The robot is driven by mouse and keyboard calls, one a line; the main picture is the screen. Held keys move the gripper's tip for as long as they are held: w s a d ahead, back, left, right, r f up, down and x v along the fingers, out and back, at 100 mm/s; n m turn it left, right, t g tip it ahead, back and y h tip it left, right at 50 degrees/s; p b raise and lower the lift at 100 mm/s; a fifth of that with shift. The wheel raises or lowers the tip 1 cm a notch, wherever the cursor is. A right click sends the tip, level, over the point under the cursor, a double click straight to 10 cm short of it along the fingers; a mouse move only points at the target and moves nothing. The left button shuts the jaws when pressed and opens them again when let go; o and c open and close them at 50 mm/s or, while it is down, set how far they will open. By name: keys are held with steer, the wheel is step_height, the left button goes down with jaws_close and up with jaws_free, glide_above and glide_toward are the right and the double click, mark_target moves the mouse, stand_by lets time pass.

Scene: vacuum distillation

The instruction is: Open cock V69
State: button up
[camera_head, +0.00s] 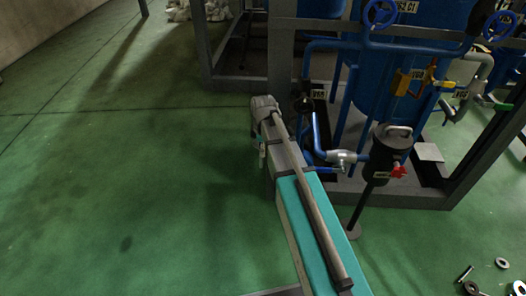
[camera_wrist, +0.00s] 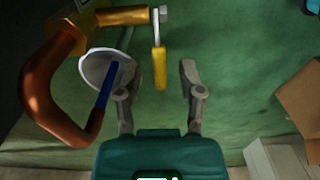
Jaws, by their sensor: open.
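In the wrist view, my gripper (camera_wrist: 157,66) is open, with one grey finger on each side of a lever with a yellow grip (camera_wrist: 160,65). The lever hangs from a bolt-like end on a yellow valve body (camera_wrist: 122,16). Gaps show on both sides of the grip, and how far it lies from the fingers in depth is hard to tell. No readable V69 tag shows on this valve. In the head view, several small tagged cocks sit on the blue equipment, including one with a yellow body (camera_head: 402,82). I cannot tell which is V69.
An orange-brown curved pipe (camera_wrist: 42,85) and a pale funnel-like cup (camera_wrist: 98,68) lie close left of my fingers. A cardboard box (camera_wrist: 302,105) stands at right. In the head view, a blue tank (camera_head: 375,85) stands in a grey frame; green floor is clear at left.

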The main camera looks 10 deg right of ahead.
stand_by(0.3)
jaws_close()
steer(key=shift+d+r+y, duration=0.15)
steer(key=shift+r+y, duration=0.15)
steer(key=shift+y, duration=0.5)
steer(key=shift+t, duration=0.3)
jaws_free()
steer(key=shift+f, duration=0.15)
